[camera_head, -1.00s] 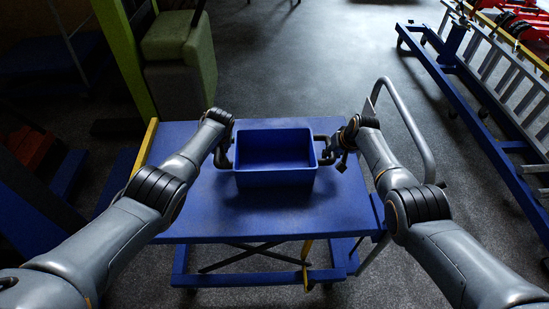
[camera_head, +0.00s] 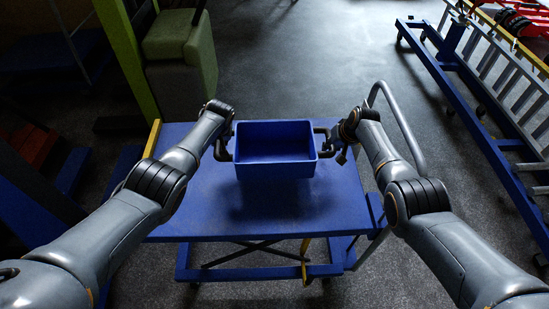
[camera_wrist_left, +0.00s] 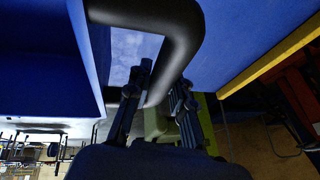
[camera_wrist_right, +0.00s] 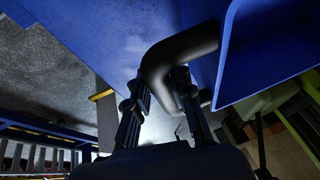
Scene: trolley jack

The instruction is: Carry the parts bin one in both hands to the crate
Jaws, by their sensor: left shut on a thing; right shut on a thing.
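The parts bin (camera_head: 275,170) is a blue open box with a dark handle on each side. It is held level above the blue trolley table (camera_head: 200,222), and its inside looks empty. My left gripper (camera_head: 222,150) is shut on the bin's left handle; the black handle also shows between the fingers in the left wrist view (camera_wrist_left: 160,100). My right gripper (camera_head: 336,148) is shut on the right handle, which shows between the fingers in the right wrist view (camera_wrist_right: 165,95). I cannot make out the crate in these views.
The trolley has a grey push bar (camera_head: 405,125) on its right. A long blue frame with a ladder (camera_head: 500,95) lies to the right. A green post (camera_head: 125,55) and a green padded block (camera_head: 180,55) stand at the back left. Grey floor (camera_head: 300,60) behind the trolley is clear.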

